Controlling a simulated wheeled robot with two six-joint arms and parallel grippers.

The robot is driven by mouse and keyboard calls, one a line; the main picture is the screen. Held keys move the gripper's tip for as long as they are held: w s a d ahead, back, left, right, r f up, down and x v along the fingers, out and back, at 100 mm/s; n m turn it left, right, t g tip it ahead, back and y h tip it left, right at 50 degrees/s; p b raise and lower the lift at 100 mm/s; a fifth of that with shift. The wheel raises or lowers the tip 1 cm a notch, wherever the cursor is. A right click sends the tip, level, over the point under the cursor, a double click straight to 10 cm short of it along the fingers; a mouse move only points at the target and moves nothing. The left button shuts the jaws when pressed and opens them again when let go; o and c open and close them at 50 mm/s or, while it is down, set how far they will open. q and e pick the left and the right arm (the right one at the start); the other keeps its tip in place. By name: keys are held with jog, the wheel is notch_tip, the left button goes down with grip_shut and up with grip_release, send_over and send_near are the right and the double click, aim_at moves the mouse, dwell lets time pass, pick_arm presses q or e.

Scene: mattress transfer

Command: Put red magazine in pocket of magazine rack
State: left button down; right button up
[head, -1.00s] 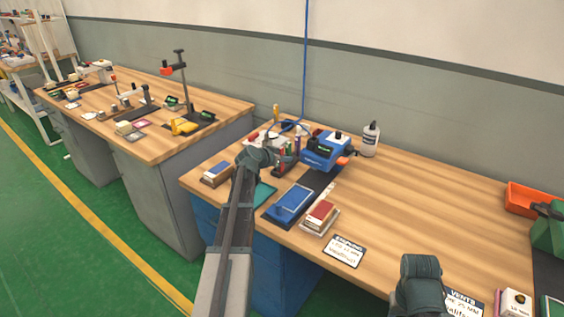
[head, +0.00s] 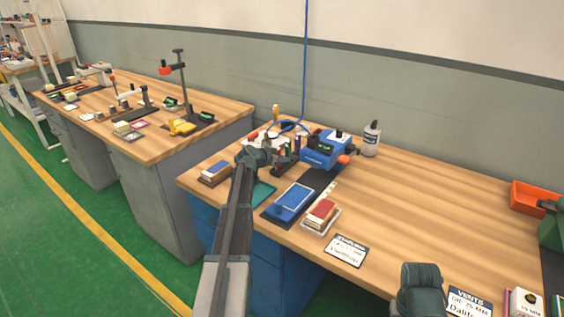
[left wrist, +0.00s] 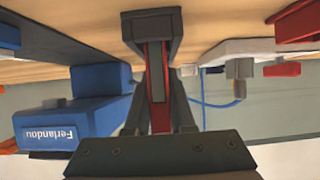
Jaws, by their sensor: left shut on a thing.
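My left gripper (head: 268,158) is over the left part of the near bench, beside a cluster of coloured items that seems to be the magazine rack (head: 287,157). In the left wrist view its jaws (left wrist: 160,105) are shut on a narrow red piece, the red magazine (left wrist: 161,118). A dark grey block (left wrist: 150,22) shows at the far end of it. I cannot tell whether this block is a rack pocket or part of the fingers. The dark end of my right arm (head: 420,288) is at the bottom right, its fingers hidden.
A blue labelled device (head: 322,152) and a white bottle (head: 372,138) stand right of the left gripper. A blue tray (head: 291,201), a red-topped box stack (head: 320,214) and a label card (head: 346,250) lie in front. The bench's middle right is bare.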

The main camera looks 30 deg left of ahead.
pick_arm(q)
jog(key=shift+f, duration=0.15)
jog(key=c, duration=0.8)
grip_release()
jog(key=shift+o, duration=0.2)
jog(key=shift+r, duration=0.35)
jog(key=p+v, duration=0.5)
jog(key=v, duration=0.6)
jog(key=shift+s+p, duration=0.35)
jog(key=shift+s, duration=0.1)
jog(key=shift+a, duration=0.1)
